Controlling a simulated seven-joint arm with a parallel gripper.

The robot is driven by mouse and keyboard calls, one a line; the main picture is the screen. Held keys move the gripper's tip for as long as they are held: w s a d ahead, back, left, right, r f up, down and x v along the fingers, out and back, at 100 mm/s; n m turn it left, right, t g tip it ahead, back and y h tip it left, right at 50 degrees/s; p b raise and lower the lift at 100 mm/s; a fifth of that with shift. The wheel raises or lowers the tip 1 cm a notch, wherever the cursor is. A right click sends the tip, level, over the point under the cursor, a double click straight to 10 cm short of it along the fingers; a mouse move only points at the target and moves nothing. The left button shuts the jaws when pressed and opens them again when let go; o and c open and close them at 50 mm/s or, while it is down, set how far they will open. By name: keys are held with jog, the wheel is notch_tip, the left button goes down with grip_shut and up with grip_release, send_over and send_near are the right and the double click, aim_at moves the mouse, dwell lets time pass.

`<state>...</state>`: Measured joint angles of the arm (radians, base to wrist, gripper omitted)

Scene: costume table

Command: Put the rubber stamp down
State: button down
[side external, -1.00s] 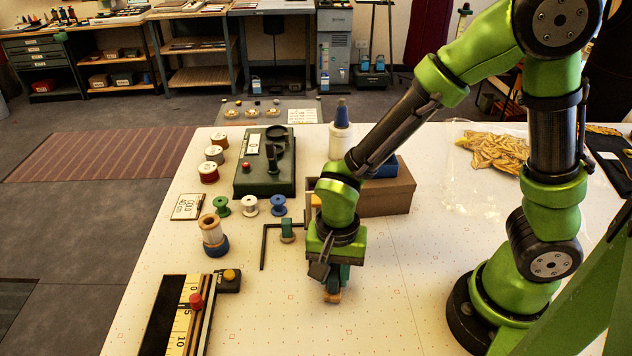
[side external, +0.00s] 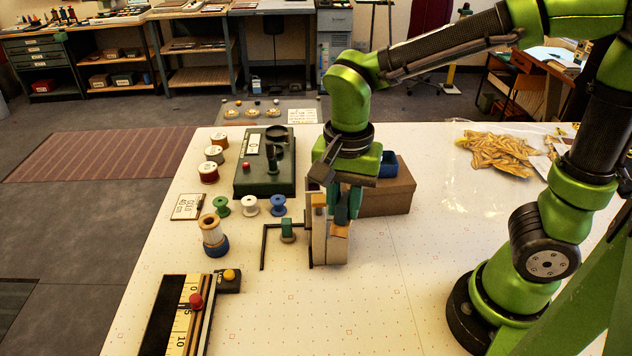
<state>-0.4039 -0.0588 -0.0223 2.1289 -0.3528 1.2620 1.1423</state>
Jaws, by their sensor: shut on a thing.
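My gripper (side external: 341,208) points down near the middle of the table, its dark teal fingers shut on a small tan wooden piece that appears to be the rubber stamp (side external: 340,230). The stamp is small and partly covered by the fingers. It is in front of or at the top of a pale upright block (side external: 334,252); I cannot tell whether they touch.
A brown box (side external: 392,193) with a blue tray (side external: 389,164) stands right behind my gripper.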

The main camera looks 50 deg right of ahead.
jog(key=w+d+m, duration=0.1)
jog(key=d+m, duration=0.5)
jog(key=d, duration=1)
jog(key=s+d+m, duration=0.4)
jog(key=s+d, duration=0.1)
jog(key=d, duration=0.3)
jog(key=s+d+m, duration=0.4)
jog(key=d, duration=0.3)
notch_tip(320, 180, down, 10)
jog(key=d, duration=0.1)
jog(key=w+d, duration=0.3)
jog(key=w+d+f, duration=0.1)
jog(key=w+d, duration=0.6)
jog(key=d, duration=0.1)
jog(key=shift+w+d+f, duration=0.15)
jog(key=shift+d+f, duration=0.05)
jog(key=shift+f, duration=1.7)
jog(key=shift+f, duration=0.15)
jog(key=c, duration=0.9)
grip_release()
